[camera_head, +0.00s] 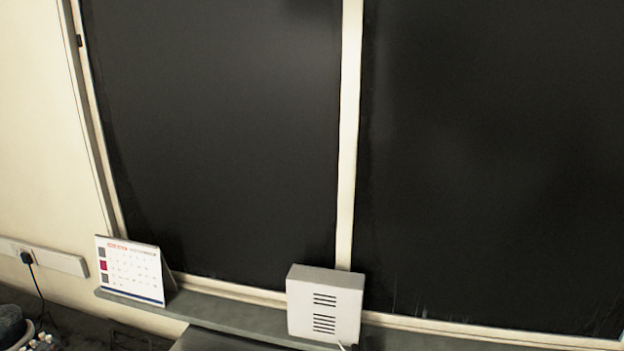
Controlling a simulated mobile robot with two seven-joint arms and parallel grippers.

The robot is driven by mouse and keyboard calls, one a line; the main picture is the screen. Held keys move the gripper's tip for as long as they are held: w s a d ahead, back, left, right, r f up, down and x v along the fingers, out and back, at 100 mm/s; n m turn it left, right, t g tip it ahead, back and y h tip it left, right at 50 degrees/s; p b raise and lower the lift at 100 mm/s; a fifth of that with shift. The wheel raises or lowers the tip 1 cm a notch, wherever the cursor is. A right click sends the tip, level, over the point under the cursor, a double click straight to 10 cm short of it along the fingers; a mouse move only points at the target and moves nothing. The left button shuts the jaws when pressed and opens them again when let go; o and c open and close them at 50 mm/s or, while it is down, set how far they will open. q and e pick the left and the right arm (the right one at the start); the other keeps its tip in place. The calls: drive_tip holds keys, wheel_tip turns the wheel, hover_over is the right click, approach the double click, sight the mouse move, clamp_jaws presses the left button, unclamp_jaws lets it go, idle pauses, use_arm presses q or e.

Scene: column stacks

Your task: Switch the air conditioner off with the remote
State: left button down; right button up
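Neither of my grippers is in view. I see no remote and nothing I can make out as an air conditioner. A white box with dark slots (326,306) stands on the window sill, right of the picture's middle near the bottom edge. I cannot tell whether it has to do with the air conditioner.
Dark window panes (220,130) in a pale frame fill most of the view. A desk calendar (131,270) stands on the grey sill (235,318). A power strip (60,262) with a black plug is on the left wall. Small items lie bottom left.

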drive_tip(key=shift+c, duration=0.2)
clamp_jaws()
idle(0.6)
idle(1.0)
